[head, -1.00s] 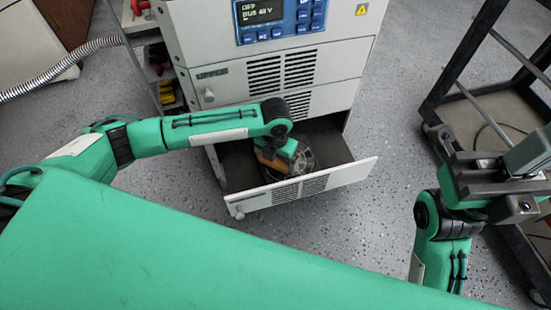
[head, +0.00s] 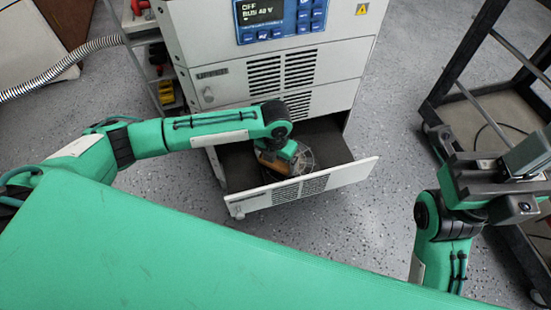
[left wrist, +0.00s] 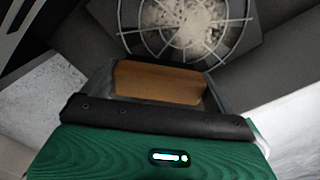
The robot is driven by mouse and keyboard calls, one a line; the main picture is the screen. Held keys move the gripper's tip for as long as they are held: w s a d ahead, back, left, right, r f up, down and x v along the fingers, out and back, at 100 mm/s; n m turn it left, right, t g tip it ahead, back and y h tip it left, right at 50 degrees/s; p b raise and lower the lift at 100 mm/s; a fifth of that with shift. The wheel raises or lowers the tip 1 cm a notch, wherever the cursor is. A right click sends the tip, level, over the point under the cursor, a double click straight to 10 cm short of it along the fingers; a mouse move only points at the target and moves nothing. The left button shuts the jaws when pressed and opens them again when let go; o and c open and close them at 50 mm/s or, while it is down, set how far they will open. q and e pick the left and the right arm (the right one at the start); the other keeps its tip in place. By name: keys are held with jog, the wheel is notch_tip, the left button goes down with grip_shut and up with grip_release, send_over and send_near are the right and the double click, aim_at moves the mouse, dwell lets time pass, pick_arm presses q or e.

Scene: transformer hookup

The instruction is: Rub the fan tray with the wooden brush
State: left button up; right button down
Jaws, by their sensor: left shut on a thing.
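The fan tray (head: 352,176) is a light grey drawer with a slotted front, pulled out at the bottom of the cabinet. A round fan with a wire guard (head: 307,161) lies in it; the left wrist view shows pale dust over its middle (left wrist: 185,22). My left gripper (head: 277,163) reaches down into the tray and is shut on the wooden brush (left wrist: 160,83), a brown block beside the fan's near rim in the wrist view. The brush's bristles are hidden, so contact with the tray cannot be told. My right gripper (head: 495,170) is at the right, away from the tray; its jaw state is unclear.
The cabinet (head: 225,88) rises behind the tray, with a display reading OFF and BUS 48 V. A shelf with red and yellow items (head: 168,92) stands left, near a ribbed hose (head: 62,68). A dark metal rack (head: 447,70) stands right. Speckled floor lies between.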

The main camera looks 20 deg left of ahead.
pick_arm(q)
jog(key=shift+f, duration=0.6)
jog(key=shift+w+d+r, duration=0.15)
jog(key=shift+w+d, duration=0.2)
jog(key=shift+d, duration=0.2)
jog(key=shift+w+d+p, duration=0.5)
jog(key=shift+w+d, duration=0.1)
jog(key=shift+d, duration=0.2)
jog(key=shift+w+d, duration=0.55)
jog(key=shift+d, duration=0.3)
jog(key=shift+w+d, duration=0.5)
jog(key=shift+d, duration=0.3)
jog(key=shift+w+d+p, duration=0.15)
jog(key=shift+w+d, duration=0.4)
jog(key=shift+d, duration=0.15)
jog(key=shift+w+d+p, duration=0.15)
jog(key=shift+w+d, duration=0.35)
jog(key=shift+d, duration=0.2)
